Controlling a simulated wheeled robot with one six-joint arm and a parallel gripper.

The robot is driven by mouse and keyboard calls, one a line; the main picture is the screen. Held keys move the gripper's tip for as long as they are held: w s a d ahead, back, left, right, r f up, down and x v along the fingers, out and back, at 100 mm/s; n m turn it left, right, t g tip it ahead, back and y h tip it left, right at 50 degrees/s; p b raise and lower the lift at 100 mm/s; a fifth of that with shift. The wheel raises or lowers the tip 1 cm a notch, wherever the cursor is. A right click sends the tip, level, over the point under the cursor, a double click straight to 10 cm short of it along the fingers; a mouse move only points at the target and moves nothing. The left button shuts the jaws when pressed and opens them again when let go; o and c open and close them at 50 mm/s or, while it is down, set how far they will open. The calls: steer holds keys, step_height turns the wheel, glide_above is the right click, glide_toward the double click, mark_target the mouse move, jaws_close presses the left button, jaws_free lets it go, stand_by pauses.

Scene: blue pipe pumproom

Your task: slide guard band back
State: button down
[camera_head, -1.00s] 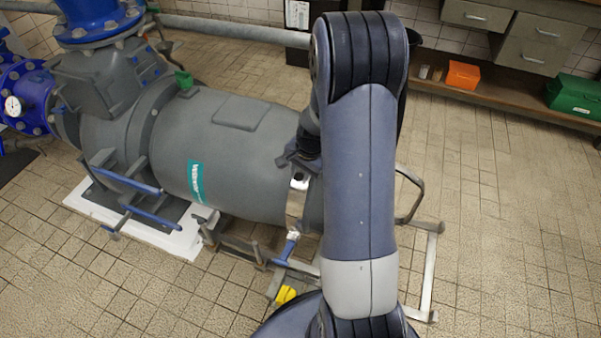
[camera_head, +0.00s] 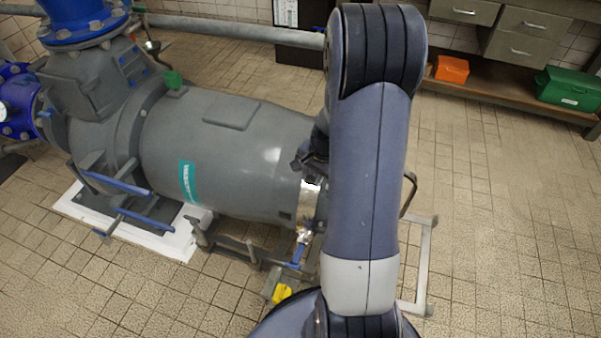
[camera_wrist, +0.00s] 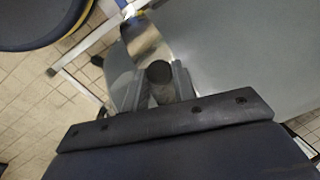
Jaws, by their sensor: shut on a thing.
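The guard band (camera_head: 309,188) is a shiny metal strip around the right end of the large grey motor (camera_head: 230,160). A small dark opening (camera_head: 287,216) shows in the motor casing just left of the band. My gripper (camera_head: 313,165) is at the top of the band, partly hidden behind my arm. In the wrist view the band (camera_wrist: 146,40) runs up from my gripper (camera_wrist: 160,82). A round dark knob (camera_wrist: 158,71) sits between the fingers, which are shut on it. The band's far right side is hidden by my arm.
A grey floor frame (camera_head: 425,265) stands around the motor's right end, near my arm. A yellow piece (camera_head: 282,293) is low by the frame. A bench with an orange box (camera_head: 451,69) and a green case (camera_head: 568,89) is at the back right. Tiled floor on the right is clear.

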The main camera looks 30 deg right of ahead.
steer(key=shift+s+d, duration=0.15)
steer(key=c, duration=1.1)
jaws_free()
steer(key=shift+d, duration=0.1)
steer(key=shift+c, duration=0.2)
steer(key=shift+r, duration=0.1)
steer(key=p+v, duration=0.3)
steer(key=v, duration=0.7)
steer(key=shift+r, duration=0.3)
steer(key=shift+s, duration=0.15)
steer(key=b+x, duration=0.3)
steer(key=x, duration=0.8)
steer(key=shift+w+a+r, duration=0.1)
steer(key=shift+w+a, duration=0.4)
steer(key=shift+w, duration=0.05)
